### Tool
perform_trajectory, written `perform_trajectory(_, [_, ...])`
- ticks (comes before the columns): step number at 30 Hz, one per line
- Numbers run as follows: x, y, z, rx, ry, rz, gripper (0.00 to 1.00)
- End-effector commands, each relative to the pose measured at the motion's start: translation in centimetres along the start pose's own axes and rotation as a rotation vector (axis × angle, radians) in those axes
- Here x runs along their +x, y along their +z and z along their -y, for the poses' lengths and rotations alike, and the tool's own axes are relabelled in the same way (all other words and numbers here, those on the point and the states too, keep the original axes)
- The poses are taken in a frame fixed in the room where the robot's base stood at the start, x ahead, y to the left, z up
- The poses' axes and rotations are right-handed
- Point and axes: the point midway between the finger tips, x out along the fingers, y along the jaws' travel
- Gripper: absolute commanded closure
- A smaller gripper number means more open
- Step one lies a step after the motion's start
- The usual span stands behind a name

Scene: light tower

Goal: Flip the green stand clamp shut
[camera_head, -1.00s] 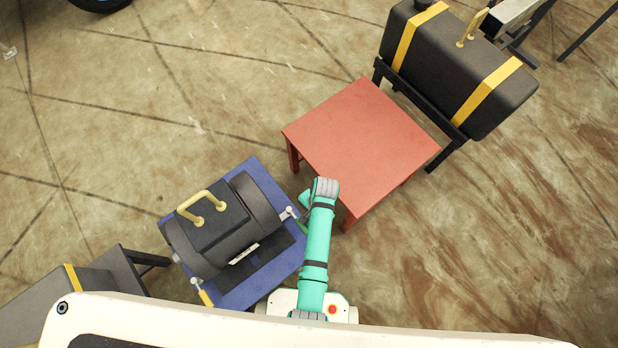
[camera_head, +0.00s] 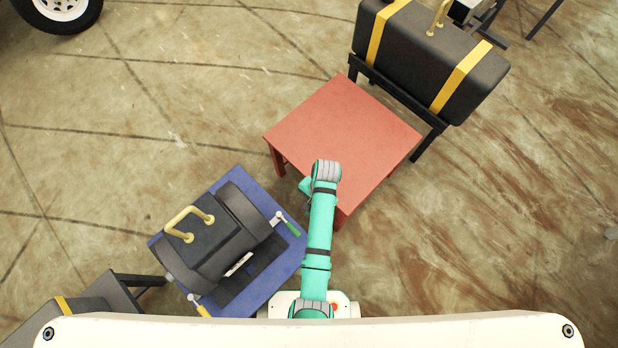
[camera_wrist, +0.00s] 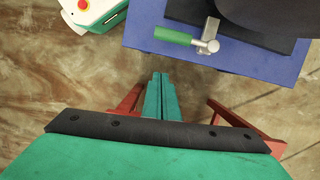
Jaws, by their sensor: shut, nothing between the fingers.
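The green stand clamp (camera_head: 289,227) is on the right edge of the blue stand (camera_head: 240,178). Its green handle sticks out over the blue surface from a grey metal pivot. In the wrist view the green clamp (camera_wrist: 173,36) lies near the top, its handle pointing left from the pivot. My gripper (camera_wrist: 160,78) has its two teal fingers together with nothing between them. The fingertips are apart from the handle, below and slightly left of it in that picture. In the head view my arm hides the fingers. A dark cylindrical unit (camera_head: 248,212) sits on the stand.
A red table (camera_head: 345,130) stands just beyond my wrist, close to the blue stand. A yellow-handled clamp (camera_head: 200,308) is on the stand's near side. A black tank with yellow straps (camera_head: 412,55) is at the upper right. Open floor lies to the right.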

Motion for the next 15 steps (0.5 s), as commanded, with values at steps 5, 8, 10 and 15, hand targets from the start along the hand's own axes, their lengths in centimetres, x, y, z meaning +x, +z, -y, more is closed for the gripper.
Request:
perform_trajectory(5, [-2.6,0.0,0.0,-0.001,-0.001,-0.002,1.00])
perform_trajectory(8, [-3.3,-0.1,-0.1,0.002,-0.001,-0.001,1.00])
perform_trajectory(10, [-3.6,-0.1,-0.2,0.004,-0.001,0.000,1.00])
perform_trajectory(15, [-3.8,-0.1,-0.3,0.006,-0.001,0.000,1.00])
